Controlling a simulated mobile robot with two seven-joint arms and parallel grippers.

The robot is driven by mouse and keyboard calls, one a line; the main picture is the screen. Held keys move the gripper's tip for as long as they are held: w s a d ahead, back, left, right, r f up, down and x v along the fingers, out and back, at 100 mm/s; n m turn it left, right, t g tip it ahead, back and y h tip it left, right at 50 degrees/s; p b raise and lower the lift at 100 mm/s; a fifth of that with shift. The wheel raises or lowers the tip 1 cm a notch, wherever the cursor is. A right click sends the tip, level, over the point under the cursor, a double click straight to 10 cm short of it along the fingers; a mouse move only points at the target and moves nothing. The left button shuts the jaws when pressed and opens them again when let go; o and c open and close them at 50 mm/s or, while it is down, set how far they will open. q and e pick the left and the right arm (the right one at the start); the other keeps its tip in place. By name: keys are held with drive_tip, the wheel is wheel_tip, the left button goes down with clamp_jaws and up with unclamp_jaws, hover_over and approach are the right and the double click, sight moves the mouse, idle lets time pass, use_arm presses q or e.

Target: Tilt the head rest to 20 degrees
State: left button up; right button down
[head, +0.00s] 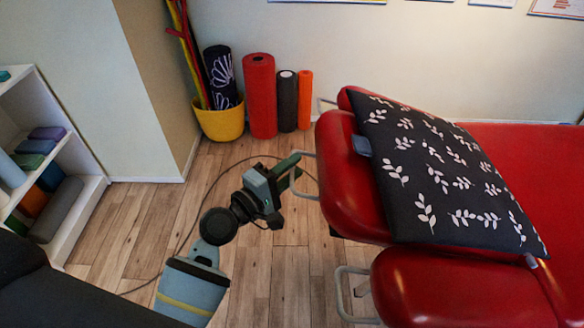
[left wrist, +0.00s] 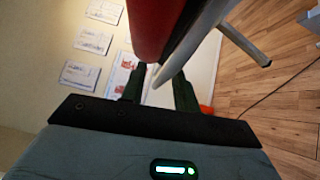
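The red padded head rest (head: 345,185) is at the left end of the red treatment table (head: 520,150). A pale metal handle (head: 305,154) sticks out from its left side. My left gripper (head: 291,172) is at this handle with its two fingers apart. In the left wrist view, the fingers (left wrist: 160,92) stand on either side of a pale bar, with the red pad edge (left wrist: 153,30) above; I cannot tell whether they touch the bar. The exact angle of the head rest cannot be read. My right gripper is not in view.
A dark pillow with white leaves (head: 440,175) lies across the head rest and table. A red arm pad (head: 460,290) with another handle is in front. Red, dark and orange rolls (head: 260,97) and a yellow basket (head: 220,122) stand by the wall. A shelf is at left.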

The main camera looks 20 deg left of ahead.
use_arm(q)
drive_tip(key=b+v, duration=0.1)
drive_tip(key=v, duration=0.6)
drive_tip(key=shift+s, duration=0.2)
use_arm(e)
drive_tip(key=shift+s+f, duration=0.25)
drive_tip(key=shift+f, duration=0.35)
use_arm(q)
drive_tip(key=shift+a, duration=0.1)
